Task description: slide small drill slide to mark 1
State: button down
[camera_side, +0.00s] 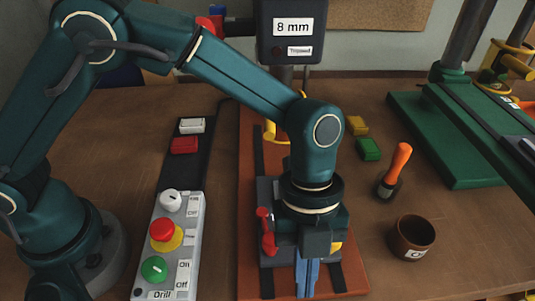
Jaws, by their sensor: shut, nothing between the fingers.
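My gripper (307,280) points down at the lower middle of the side view, shut and empty. It is in front of the small drill's slide (268,195), a dark block on the reddish-brown base plate (248,150), and covers much of it. A red handle (267,232) stands at the slide's left side, close to my gripper; I cannot tell whether they touch. The drill head (290,50) above carries an "8 mm" label (293,27). Mark 1 cannot be made out; my arm and gripper hide part of the plate.
A control box (172,245) with a red stop knob (164,230) and green knob (153,269) stands left. Yellow (356,125) and green blocks (369,149), an orange-handled tool (397,168) and a brown cup (411,238) are right. A green machine base (440,145) fills the far right.

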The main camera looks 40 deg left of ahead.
aim_at(278, 176)
jog(key=w+a+r+t+y, duration=0.4)
jog(key=a+r+t+y, duration=0.2)
jog(key=r, duration=0.4)
jog(key=x, duration=0.9)
jog(key=shift+a+f, duration=0.1)
jog(key=shift+f, duration=0.25)
jog(key=w+a, duration=0.6)
jog(key=shift+a, duration=0.1)
jog(key=shift+r, duration=0.1)
dwell(0.4)
